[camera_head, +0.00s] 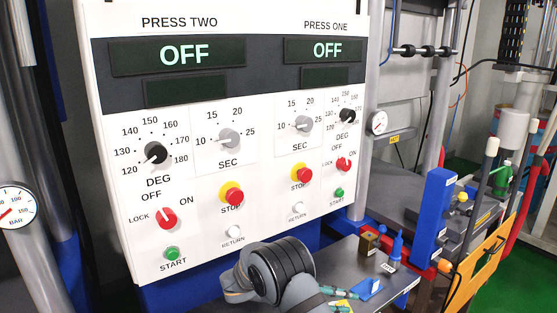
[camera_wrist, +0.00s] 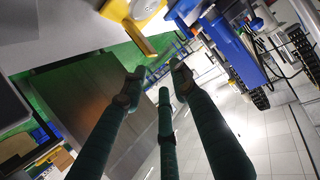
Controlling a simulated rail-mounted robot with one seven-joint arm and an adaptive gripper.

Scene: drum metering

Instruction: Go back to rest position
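My gripper (camera_wrist: 159,82) shows in the wrist view as three dark green fingers reaching up from the bottom edge. Their tips are apart with nothing between them, so it is open and empty. In the head view my gripper (camera_head: 341,299) is at the bottom edge, partly cut off, low in front of the control panel (camera_head: 190,105) and close to a small blue and yellow item. Whether it touches that item cannot be told.
The panel carries dials, red stop buttons and two OFF displays. A grey bench (camera_head: 345,251) holds a small brown block (camera_head: 369,243) and a blue pointed part (camera_head: 397,246). A blue post (camera_head: 433,214) stands right. Pale tiled floor (camera_wrist: 275,140) shows in the wrist view.

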